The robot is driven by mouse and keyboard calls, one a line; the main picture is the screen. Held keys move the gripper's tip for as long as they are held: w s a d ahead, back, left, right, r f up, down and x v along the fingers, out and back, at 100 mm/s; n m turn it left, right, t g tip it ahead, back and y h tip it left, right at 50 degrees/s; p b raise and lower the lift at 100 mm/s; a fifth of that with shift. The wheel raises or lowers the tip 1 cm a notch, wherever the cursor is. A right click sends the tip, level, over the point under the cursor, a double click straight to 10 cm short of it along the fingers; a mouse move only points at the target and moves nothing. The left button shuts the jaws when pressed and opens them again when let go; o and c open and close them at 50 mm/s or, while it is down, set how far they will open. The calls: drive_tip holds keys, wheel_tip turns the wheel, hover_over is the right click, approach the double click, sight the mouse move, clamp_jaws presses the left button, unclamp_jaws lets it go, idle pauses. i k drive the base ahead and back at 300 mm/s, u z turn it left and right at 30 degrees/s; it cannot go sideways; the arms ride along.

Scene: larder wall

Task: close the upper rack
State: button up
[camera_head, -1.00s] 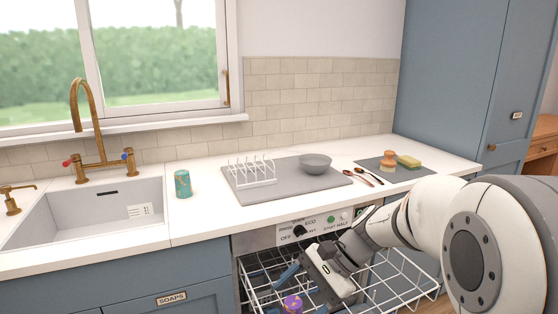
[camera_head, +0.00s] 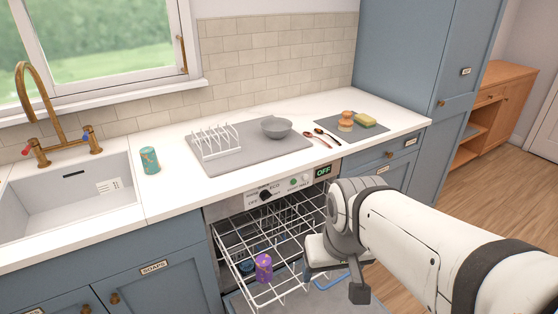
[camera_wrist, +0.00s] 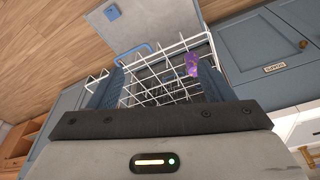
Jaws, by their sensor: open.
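The upper rack (camera_head: 226,262) is a white wire basket pulled out of the dishwasher below the counter. A purple patterned cup (camera_head: 264,267) stands in it. The rack (camera_wrist: 187,44) and the purple cup (camera_wrist: 192,65) also show in the wrist view. My gripper (camera_head: 333,282) is at the rack's front right side, with its fingers pointing down. In the wrist view my gripper (camera_wrist: 160,72) has its two dark blue fingers spread wide, with rack wires visible between and beyond them. It holds nothing. Whether a finger touches the rack I cannot tell.
The control panel (camera_head: 268,193) is above the rack. A grey bowl (camera_head: 276,128) and a white toast rack (camera_head: 215,142) stand on the counter. Open floor lies to the right.

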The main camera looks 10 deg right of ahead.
sight(337, 281)
drive_tip(key=z, duration=0.8)
drive_tip(key=k, duration=0.85)
drive_tip(key=u, duration=0.3)
drive_tip(key=i, duration=0.5)
drive_tip(key=u, duration=0.05)
